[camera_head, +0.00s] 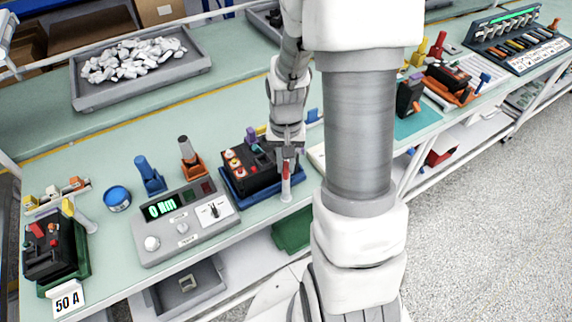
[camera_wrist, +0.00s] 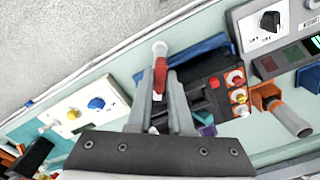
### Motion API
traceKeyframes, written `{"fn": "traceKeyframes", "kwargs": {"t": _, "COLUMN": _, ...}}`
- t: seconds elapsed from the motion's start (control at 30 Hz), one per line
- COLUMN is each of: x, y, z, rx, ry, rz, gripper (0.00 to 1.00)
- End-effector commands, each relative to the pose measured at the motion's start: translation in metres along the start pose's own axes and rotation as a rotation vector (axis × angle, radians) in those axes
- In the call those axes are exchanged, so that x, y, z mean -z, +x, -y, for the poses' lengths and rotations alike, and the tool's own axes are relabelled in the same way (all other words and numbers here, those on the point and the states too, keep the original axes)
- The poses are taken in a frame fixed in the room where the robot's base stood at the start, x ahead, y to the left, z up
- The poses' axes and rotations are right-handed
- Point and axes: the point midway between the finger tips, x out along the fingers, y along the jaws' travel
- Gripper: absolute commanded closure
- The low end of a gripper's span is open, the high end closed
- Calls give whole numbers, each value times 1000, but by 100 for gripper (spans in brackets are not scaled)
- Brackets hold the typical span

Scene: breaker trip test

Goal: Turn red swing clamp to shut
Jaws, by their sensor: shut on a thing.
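The red swing clamp (camera_head: 286,171) is at the right front corner of the blue fixture (camera_head: 262,191) that holds a dark breaker (camera_head: 246,169). It shows a red sleeve and a pale rounded end that points toward the bench's front edge. In the wrist view the red clamp (camera_wrist: 160,76) lies between the fingertips, with its pale end beyond them. My gripper (camera_head: 287,156) comes down from above and is shut on the red part; it also shows in the wrist view (camera_wrist: 160,88). The clamp's pivot is hidden by my gripper.
A grey meter box (camera_head: 184,222) stands left of the fixture, with a blue holder (camera_head: 150,178) and an orange holder (camera_head: 192,164) behind. Another breaker in a green fixture (camera_head: 75,270) is at far left. My arm hides part of the bench right of the clamp.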

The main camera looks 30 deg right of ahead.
Motion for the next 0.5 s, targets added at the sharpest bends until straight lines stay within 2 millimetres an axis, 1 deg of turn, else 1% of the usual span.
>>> {"fn": "traceKeyframes", "kwargs": {"t": 0.2, "x": 0, "y": 0, "z": 0, "rx": 1, "ry": -201, "rz": 0, "gripper": 100}}
{"fn": "traceKeyframes", "kwargs": {"t": 0.5, "x": 0, "y": 0, "z": 0, "rx": 0, "ry": -431, "rz": -1, "gripper": 100}}
